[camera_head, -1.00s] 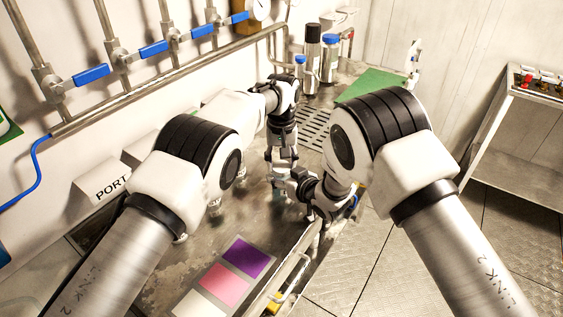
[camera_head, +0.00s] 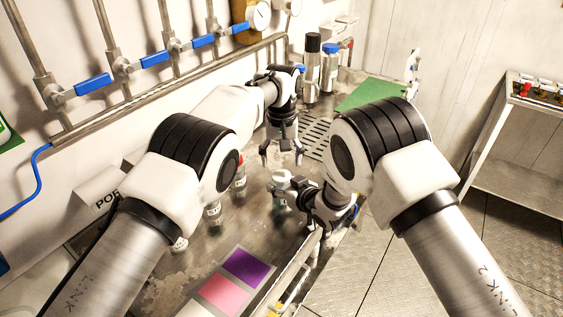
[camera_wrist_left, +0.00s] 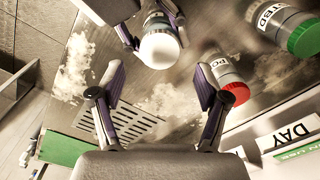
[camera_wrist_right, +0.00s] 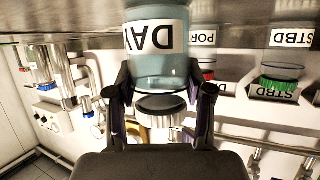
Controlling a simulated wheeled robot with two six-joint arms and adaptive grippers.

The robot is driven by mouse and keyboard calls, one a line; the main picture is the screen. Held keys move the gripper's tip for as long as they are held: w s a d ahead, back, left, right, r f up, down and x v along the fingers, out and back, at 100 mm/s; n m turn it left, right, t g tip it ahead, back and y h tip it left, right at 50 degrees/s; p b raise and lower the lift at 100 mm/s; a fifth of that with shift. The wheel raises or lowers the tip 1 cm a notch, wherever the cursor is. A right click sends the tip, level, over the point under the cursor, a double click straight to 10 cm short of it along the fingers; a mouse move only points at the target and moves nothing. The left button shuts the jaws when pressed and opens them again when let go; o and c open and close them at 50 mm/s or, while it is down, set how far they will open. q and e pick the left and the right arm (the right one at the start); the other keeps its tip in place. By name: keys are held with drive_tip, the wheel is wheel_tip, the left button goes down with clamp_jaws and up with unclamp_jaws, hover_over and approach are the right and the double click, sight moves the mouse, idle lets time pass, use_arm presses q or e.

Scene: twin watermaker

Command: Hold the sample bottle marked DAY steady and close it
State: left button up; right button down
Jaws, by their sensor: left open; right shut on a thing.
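The DAY sample bottle (camera_wrist_right: 157,50) stands in my right gripper (camera_head: 288,190), which is shut around its body. Its label reads upside down in the right wrist view. The white cap (camera_wrist_left: 160,48) sits at the top of the bottle and also shows in the head view (camera_head: 281,176). I cannot tell how tightly it is seated. My left gripper (camera_head: 282,161) is open and empty above the bottle, apart from the cap. Its spread fingers also show in the left wrist view (camera_wrist_left: 158,95), with the cap beyond them.
The PORT bottle with a red cap (camera_wrist_left: 238,92) and the STBD bottle with a green cap (camera_wrist_left: 304,38) stand nearby. A DAY sign (camera_wrist_left: 291,135) is at the wall side. Tall bottles (camera_head: 312,68) and a green mat (camera_head: 372,95) are at the back.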

sight(281, 175)
use_arm(q)
wheel_tip(281, 175, up, 4)
drive_tip(key=shift+f+n, duration=0.25)
drive_tip(key=shift+n, duration=0.55)
drive_tip(key=shift+c, duration=0.3)
wheel_tip(281, 175, down, 8)
drive_tip(key=shift+f, duration=0.1)
drive_tip(key=shift+c, duration=0.4)
drive_tip(key=c, duration=1.1)
